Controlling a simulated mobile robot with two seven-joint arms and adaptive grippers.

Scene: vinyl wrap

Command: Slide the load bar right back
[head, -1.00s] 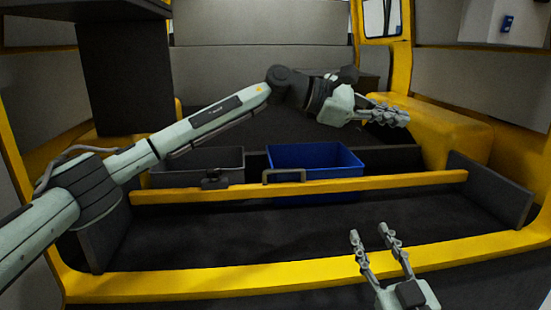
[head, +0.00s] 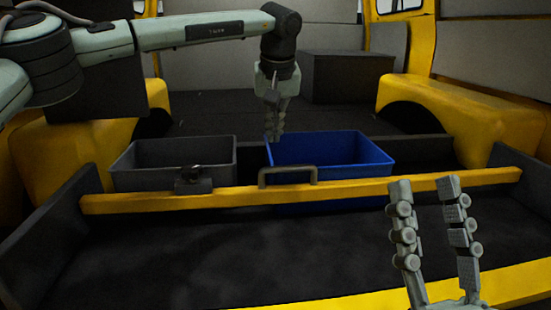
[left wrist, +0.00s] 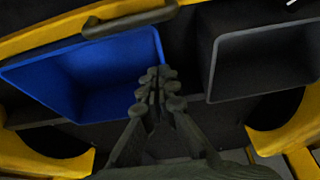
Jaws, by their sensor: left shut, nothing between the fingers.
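The yellow load bar (head: 400,188) spans the van's load bed from side to side, in front of two bins. A grey handle (head: 287,176) stands on its middle and a dark latch block (head: 194,180) sits left of that. The bar (left wrist: 60,34) and handle (left wrist: 130,20) also show in the left wrist view. My left gripper (head: 275,138) is shut and empty, pointing down above the left edge of the blue bin, behind the handle and apart from it. It also shows in the left wrist view (left wrist: 155,75). My right gripper (head: 432,185) is open and empty, in front of the bar.
A blue bin (head: 330,138) and a grey bin (head: 130,153) stand behind the bar. Yellow wheel arches (head: 450,112) flank the bed. A dark box (head: 348,78) stands further back. The dark floor in front of the bar (head: 200,245) is clear.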

